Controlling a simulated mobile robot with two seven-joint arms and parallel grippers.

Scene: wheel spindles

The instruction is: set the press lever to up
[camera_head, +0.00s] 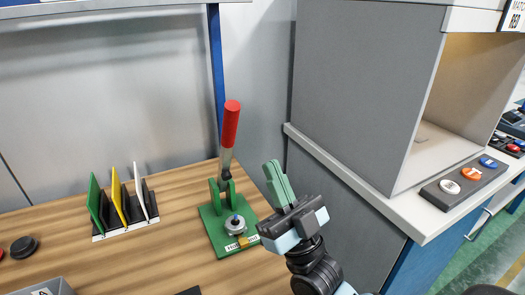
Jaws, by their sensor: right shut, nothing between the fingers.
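The press (230,229) stands on the wooden bench, with a green base and a small grey part on it. Its lever, with a red handle (231,124), points upward and leans slightly to the right. My right gripper (272,170) is shut and empty, its green fingers pointing up. It is to the right of the lever, in front of the press's right side in the picture, and looks apart from the handle. My left gripper is not in view.
A black rack (138,224) with green, yellow and white plates stands left of the press. A black knob (23,247) and a grey bin (44,288) are at the left. A grey cabinet (361,87) and a button box (465,180) are at the right. Bare wood lies between rack and press.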

